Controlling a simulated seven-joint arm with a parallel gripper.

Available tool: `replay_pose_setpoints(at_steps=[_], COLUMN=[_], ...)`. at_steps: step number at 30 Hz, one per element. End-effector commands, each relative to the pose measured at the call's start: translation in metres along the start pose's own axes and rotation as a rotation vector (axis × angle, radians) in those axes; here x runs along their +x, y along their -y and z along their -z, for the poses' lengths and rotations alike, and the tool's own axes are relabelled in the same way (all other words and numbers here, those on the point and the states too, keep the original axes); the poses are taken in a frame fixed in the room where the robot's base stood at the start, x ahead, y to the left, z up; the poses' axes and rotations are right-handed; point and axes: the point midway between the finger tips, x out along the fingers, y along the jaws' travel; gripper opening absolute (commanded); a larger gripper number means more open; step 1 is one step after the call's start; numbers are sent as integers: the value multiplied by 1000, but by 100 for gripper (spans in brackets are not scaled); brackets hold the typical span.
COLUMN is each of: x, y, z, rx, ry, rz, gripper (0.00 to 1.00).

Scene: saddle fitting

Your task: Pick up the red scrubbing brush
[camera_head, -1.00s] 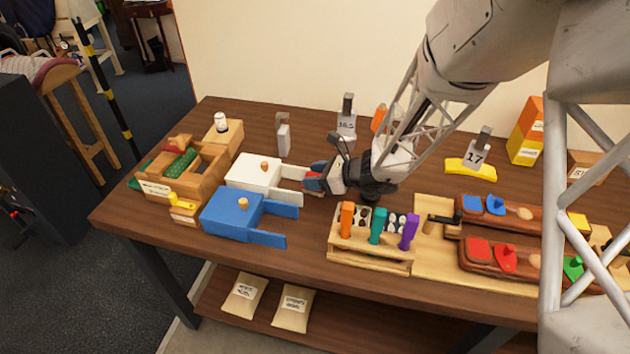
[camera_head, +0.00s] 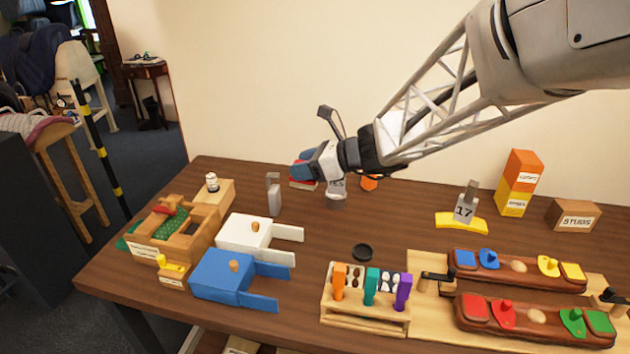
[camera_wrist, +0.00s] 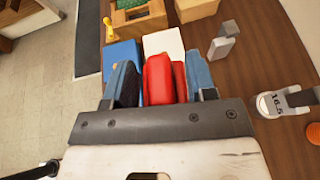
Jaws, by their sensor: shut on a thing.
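My gripper (camera_head: 304,170) is raised above the back of the table, and its blue-grey fingers point left. It is shut on the red scrubbing brush (camera_wrist: 158,80), which lies between the two fingers in the wrist view. In the head view only a little red of the brush (camera_head: 302,184) shows at the fingers. Its bristles cannot be made out clearly.
Below lie a white box (camera_head: 243,231) and a blue box (camera_head: 222,277) with open-ended arms. A grey upright block (camera_head: 274,194) and a grey weight (camera_head: 336,194) stand nearby. A wooden tray (camera_head: 205,235) is at the left, a tool rack (camera_head: 365,316) in front.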

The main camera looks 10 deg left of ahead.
Motion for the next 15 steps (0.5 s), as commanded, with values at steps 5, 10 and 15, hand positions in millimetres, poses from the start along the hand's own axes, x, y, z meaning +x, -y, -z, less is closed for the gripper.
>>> replay_pose_setpoints(at_steps=[5, 10, 15], x=[-9, -14, -16], y=[0, 0, 0], z=[-23, -35, -39], rx=[-1, 0, 1], ry=[1, 0, 0], rz=[0, 0, 0], gripper=[26, 26, 26])
